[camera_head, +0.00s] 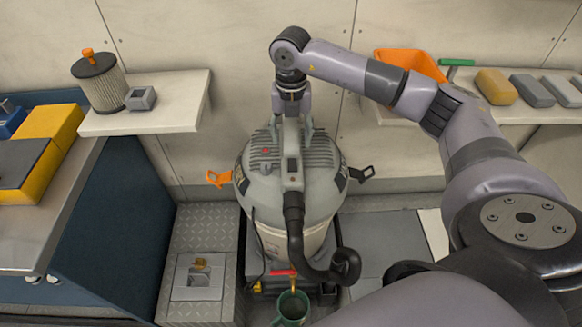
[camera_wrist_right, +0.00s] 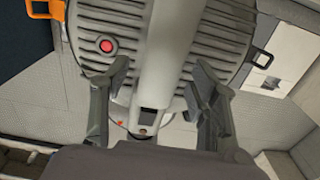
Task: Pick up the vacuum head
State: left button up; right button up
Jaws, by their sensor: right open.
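The vacuum head (camera_head: 322,160) is a grey ribbed lid with a raised central handle (camera_head: 291,160) and a red button. It sits on top of the pale canister (camera_head: 290,240) in the middle of the head view. My right gripper (camera_head: 292,128) points down at the handle's far end. In the right wrist view the ribbed head (camera_wrist_right: 205,25) fills the top, and my open fingers (camera_wrist_right: 157,75) stand on either side of the grey handle (camera_wrist_right: 165,50). I cannot tell whether they touch it. My left gripper is not in view.
Orange latches (camera_head: 218,178) stick out at the canister's left; a dark one (camera_head: 361,174) is at its right. A black hose (camera_head: 312,262) curls in front, above a green cup (camera_head: 292,308). A left shelf (camera_head: 150,122) holds a filter (camera_head: 99,82). A right shelf holds an orange bin (camera_head: 410,62) and blocks.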

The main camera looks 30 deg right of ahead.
jog(key=shift+f, duration=0.95)
grip_shut()
jog(key=shift+w+r, duration=0.2)
